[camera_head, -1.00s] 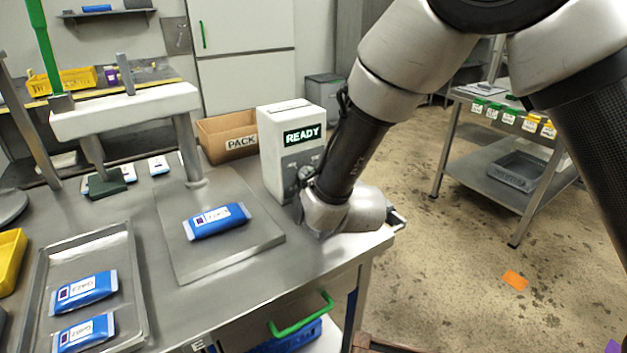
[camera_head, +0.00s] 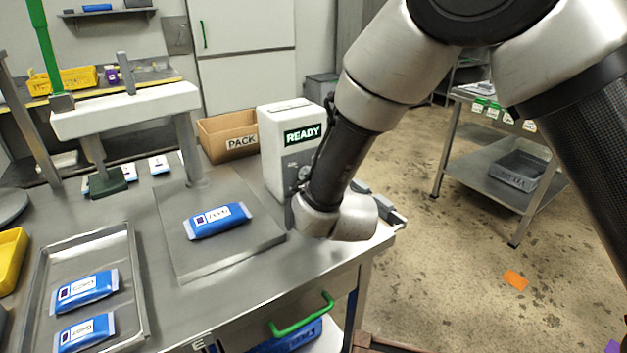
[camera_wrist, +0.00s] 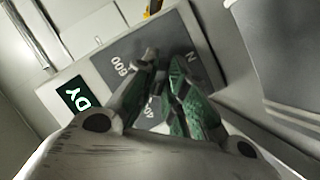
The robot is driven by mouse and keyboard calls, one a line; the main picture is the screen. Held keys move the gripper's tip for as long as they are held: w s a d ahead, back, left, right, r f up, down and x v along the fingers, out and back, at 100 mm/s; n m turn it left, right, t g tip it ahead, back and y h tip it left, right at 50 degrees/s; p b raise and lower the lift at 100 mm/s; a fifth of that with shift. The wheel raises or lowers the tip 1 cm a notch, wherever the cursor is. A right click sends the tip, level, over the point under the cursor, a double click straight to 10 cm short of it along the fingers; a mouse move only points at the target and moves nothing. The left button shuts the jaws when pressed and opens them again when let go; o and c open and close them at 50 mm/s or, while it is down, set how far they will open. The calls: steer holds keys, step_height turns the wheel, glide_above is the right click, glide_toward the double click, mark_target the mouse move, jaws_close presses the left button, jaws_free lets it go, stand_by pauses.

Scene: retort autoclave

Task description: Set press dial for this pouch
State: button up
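The press control box (camera_head: 283,125) is white and stands on the steel table with a lit READY display (camera_head: 302,134). Its grey dial panel (camera_wrist: 115,50) fills the middle of the wrist view, with printed marks including 600 and N. My gripper (camera_wrist: 165,66) is at this panel, its green-padded fingers close together with a narrow gap. The dial is mostly hidden by the fingers, and I cannot tell whether they grip it. A blue pouch (camera_head: 218,220) with a white label lies flat on the press plate (camera_head: 210,262); its label is too small to read surely.
A metal tray (camera_head: 139,300) with two more blue pouches lies at the left front. A cardboard PACK box (camera_head: 228,137) stands behind, left of the control box. The press's white beam (camera_head: 125,108) spans the table's back. A green drawer handle (camera_head: 302,316) sticks out below the edge.

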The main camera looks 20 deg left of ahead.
steer(key=o, duration=0.4)
steer(key=shift+c, duration=0.2)
steer(key=v, duration=1.2)
steer(key=shift+f, duration=0.1)
steer(key=shift+w, duration=0.1)
